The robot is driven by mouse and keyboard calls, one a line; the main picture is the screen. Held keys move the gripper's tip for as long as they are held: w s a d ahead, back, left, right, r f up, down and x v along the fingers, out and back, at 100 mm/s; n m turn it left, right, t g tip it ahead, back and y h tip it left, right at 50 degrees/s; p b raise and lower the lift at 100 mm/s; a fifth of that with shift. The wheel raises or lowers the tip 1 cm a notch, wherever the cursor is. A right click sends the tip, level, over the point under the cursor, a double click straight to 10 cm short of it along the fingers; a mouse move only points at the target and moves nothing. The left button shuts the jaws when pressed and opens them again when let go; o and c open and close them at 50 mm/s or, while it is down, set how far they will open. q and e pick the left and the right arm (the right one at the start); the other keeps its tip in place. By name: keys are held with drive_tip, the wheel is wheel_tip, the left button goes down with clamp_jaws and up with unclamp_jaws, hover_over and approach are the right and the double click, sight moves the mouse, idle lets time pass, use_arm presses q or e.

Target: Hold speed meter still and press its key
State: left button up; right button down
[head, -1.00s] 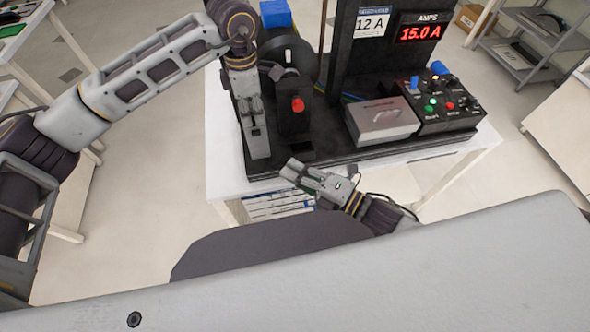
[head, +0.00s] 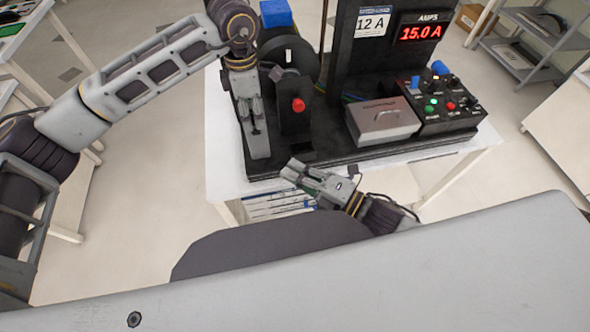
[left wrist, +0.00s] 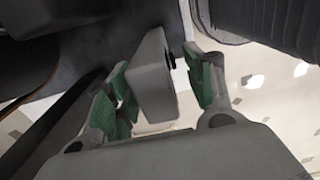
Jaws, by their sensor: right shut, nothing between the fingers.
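My left gripper (head: 252,112) points down at the left end of the black rig, over a pale grey piece (head: 259,148) that looks like the speed meter. In the left wrist view, a pale grey block (left wrist: 152,80) with a dark round spot on its side stands between the green-padded fingers of this gripper (left wrist: 160,92). A narrow gap shows at the right pad; contact at the left pad is unclear. I cannot make out the key. My right gripper (head: 292,171) is shut and empty, in front of the rig's near edge, right of the grey piece.
A red knob (head: 298,105) on a black box stands right of my left gripper, with a dark wheel (head: 297,58) behind. A grey metal box (head: 382,120) and control panel (head: 440,104) fill the right side. The display (head: 420,33) reads 15.0 A.

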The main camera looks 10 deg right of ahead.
use_arm(q)
drive_tip(key=shift+r, duration=0.25)
drive_tip(key=shift+r, duration=5.85)
drive_tip(key=shift+d, duration=0.1)
